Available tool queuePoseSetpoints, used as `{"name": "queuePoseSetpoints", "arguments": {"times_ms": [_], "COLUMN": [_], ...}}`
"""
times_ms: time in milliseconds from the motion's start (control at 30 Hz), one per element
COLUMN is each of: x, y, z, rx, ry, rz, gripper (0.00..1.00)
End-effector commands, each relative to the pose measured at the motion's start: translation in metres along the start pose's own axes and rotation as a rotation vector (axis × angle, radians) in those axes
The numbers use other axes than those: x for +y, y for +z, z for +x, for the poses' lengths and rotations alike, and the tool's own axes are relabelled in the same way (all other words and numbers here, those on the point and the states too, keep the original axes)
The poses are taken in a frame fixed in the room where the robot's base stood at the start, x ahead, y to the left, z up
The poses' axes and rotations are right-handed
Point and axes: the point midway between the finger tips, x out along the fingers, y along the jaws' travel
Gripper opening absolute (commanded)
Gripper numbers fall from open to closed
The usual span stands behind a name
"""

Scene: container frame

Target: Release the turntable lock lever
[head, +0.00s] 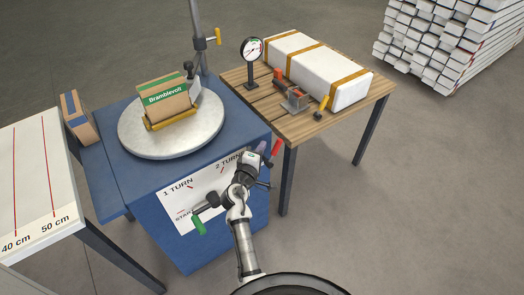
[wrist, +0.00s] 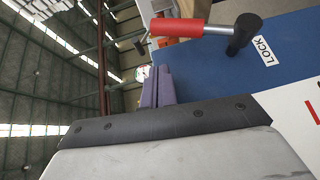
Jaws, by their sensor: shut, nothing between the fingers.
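The lock lever has a red grip (head: 275,148) and shows at the right front corner of the blue turntable cabinet (head: 240,130). In the wrist view, its red grip (wrist: 178,27) runs left from a black pivot (wrist: 244,32) beside a white LOCK label (wrist: 265,51). My gripper (wrist: 160,85) is shut and empty, its purple-grey fingers close together below the red grip in that picture and seemingly apart from it. In the head view, my gripper (head: 261,150) is just left of the lever. The round grey turntable (head: 190,148) carries a Bramblevolt box (head: 165,100).
A green-handled crank (head: 198,225) sticks out of the cabinet's front, left of my arm. A wooden table (head: 300,125) with a gauge (head: 251,50) and a long white strapped package (head: 310,70) stands to the right. The floor at the lower right is clear.

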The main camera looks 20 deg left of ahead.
Motion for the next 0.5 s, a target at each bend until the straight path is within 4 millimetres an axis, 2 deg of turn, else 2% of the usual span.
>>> {"name": "queuePoseSetpoints", "arguments": {"times_ms": [33, 100, 300, 500], "x": [0.004, 0.005, 0.017, 0.026], "y": [-0.001, 0.0, 0.001, 0.001], "z": [0.001, -0.018, -0.061, -0.088], "rx": [0.0, 0.001, 0.003, 0.002], "ry": [0.0, 0.0, 0.0, -0.001], "rz": [0.0, 0.002, 0.001, 0.001], "gripper": [0.0, 0.0, 0.0, 0.0]}}
